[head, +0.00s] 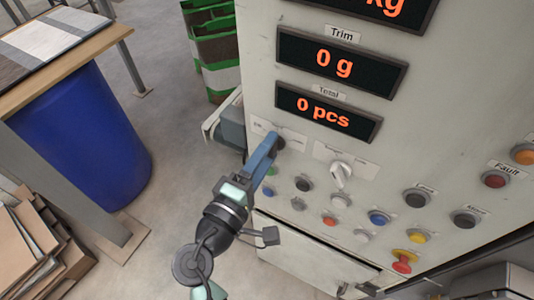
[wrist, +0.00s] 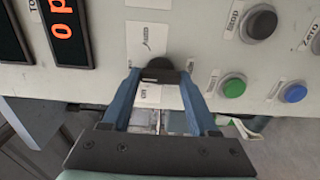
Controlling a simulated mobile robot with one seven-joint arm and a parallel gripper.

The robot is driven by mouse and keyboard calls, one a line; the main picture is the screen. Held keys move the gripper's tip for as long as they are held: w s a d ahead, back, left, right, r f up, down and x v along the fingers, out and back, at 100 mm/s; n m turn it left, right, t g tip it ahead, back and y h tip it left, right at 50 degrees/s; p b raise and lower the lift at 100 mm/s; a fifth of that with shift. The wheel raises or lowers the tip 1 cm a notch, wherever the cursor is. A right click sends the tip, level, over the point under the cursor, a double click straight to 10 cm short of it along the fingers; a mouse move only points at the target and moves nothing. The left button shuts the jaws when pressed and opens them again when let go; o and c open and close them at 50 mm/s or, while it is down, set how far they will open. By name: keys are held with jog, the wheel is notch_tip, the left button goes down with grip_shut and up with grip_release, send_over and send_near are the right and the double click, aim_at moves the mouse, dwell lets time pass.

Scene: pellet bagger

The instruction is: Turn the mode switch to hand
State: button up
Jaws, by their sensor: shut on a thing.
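A dark round knob (wrist: 159,64) on the pale panel sits between my two blue fingertips in the wrist view; I take it to be the mode switch. My gripper (wrist: 160,76) is shut on it. Small printed labels (wrist: 147,38) lie beside the knob, too small to read surely. In the head view my gripper (head: 272,148) reaches the panel below the "0 pcs" display, and the dark knob (head: 280,142) shows just past the fingertips. The fingers hide part of it, so I cannot tell which position it points to.
A white selector (head: 341,172) is right of my gripper. Several push buttons, including a blue one (head: 379,218), and a red-and-yellow stop button (head: 403,262) lie below and right. A grey box (head: 231,124) juts out at the panel's left. A blue drum (head: 80,137) stands left.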

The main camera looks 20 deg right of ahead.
dwell(0.3)
jog(key=o, duration=1.4)
jog(key=shift+a, duration=0.1)
jog(key=b+v, duration=0.2)
jog(key=v, duration=1.1)
jog(key=shift+b, duration=0.35)
